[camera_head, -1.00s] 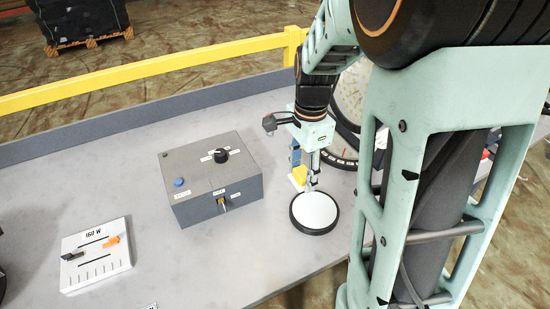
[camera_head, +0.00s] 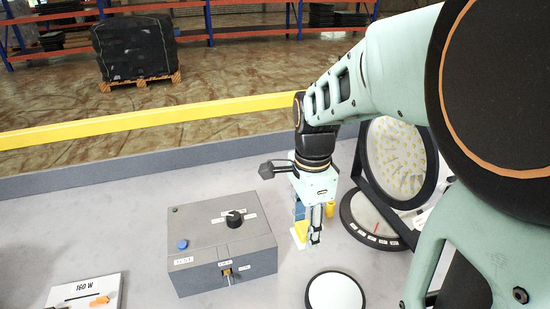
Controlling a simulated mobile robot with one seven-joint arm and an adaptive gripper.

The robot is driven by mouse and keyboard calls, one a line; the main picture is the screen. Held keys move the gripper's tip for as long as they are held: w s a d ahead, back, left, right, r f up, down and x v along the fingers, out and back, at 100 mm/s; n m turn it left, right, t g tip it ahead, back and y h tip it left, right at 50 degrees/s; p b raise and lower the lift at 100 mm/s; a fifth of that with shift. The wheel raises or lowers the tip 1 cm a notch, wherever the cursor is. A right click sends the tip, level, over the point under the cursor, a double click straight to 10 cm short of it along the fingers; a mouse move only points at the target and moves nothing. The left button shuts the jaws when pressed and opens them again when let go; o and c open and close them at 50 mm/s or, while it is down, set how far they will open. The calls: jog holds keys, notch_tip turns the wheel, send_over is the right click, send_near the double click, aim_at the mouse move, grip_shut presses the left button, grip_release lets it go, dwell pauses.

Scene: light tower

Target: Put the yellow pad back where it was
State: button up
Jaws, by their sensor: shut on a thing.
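My gripper (camera_head: 314,238) points down over the grey table, between the grey control box and the tilted round lamp. Its fingers are shut. The yellow pad (camera_head: 300,229) shows as a small yellow patch at the left side of the fingers, low near the table. The fingers partly hide it, and I cannot tell whether it touches the table. A blue piece (camera_head: 299,210) sits just above it beside the fingers. Another small yellow piece (camera_head: 329,210) shows to the right of the fingers.
The grey control box (camera_head: 222,244) with knobs stands left of my gripper. A round white disc (camera_head: 335,293) lies in front. The round lamp (camera_head: 402,160) stands close at right. A 160 W panel (camera_head: 88,296) is at lower left. A yellow rail (camera_head: 150,122) runs behind the table.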

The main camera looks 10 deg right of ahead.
jog(key=w+f, duration=0.2)
jog(key=w, duration=0.2)
jog(key=w+d+f, duration=0.1)
jog(key=w+f, duration=0.2)
jog(key=w, duration=0.1)
jog(key=w+f, duration=0.3)
jog(key=shift+w+d+f, duration=0.25)
jog(key=shift+w+d, duration=0.05)
jog(key=shift+w, duration=0.1)
jog(key=shift+w+f, duration=0.25)
jog(key=shift+f, duration=1.65)
jog(key=shift+f, duration=0.2)
jog(key=o, duration=1.1)
jog(key=shift+r, duration=0.15)
